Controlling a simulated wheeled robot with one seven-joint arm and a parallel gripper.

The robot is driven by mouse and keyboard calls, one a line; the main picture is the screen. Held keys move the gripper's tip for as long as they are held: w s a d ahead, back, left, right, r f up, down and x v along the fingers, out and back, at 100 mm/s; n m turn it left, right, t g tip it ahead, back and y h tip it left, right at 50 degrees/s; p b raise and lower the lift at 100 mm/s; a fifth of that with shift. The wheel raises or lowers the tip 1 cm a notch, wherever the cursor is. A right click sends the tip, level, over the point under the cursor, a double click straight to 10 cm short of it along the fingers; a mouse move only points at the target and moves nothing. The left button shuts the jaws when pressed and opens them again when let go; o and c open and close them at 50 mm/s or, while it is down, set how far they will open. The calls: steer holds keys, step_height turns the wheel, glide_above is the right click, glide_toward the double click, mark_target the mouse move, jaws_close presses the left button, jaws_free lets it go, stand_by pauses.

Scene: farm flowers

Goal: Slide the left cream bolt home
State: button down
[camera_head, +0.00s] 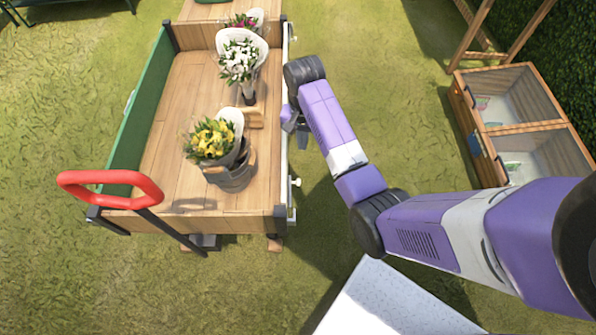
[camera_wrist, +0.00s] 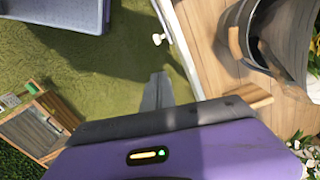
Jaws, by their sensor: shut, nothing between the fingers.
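A small cream bolt knob (camera_head: 295,182) sticks out from the near end of the pale rail on the cart's right side. It also shows in the wrist view (camera_wrist: 158,38), beyond my fingertips. Another pale knob (camera_head: 292,38) shows at the far end of that side; I cannot tell from the pictures alone which is called left. My gripper (camera_head: 302,138) hangs just outside the cart's right side, between the two knobs and closer to the near one. Its dark fingers (camera_wrist: 157,85) are together and empty, apart from the near knob.
The wooden cart (camera_head: 180,120) has a green side panel and a red handle (camera_head: 110,182). On its deck stand a metal bucket (camera_head: 232,176) of yellow flowers and white bouquets (camera_head: 241,60). Grass is clear beside the near knob.

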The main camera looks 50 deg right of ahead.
stand_by(0.3)
step_height(320, 180, down, 13)
steer(key=s+a, duration=0.1)
steer(key=a, duration=0.1)
steer(key=shift+a, duration=0.35)
steer(key=shift+s+r, duration=0.15)
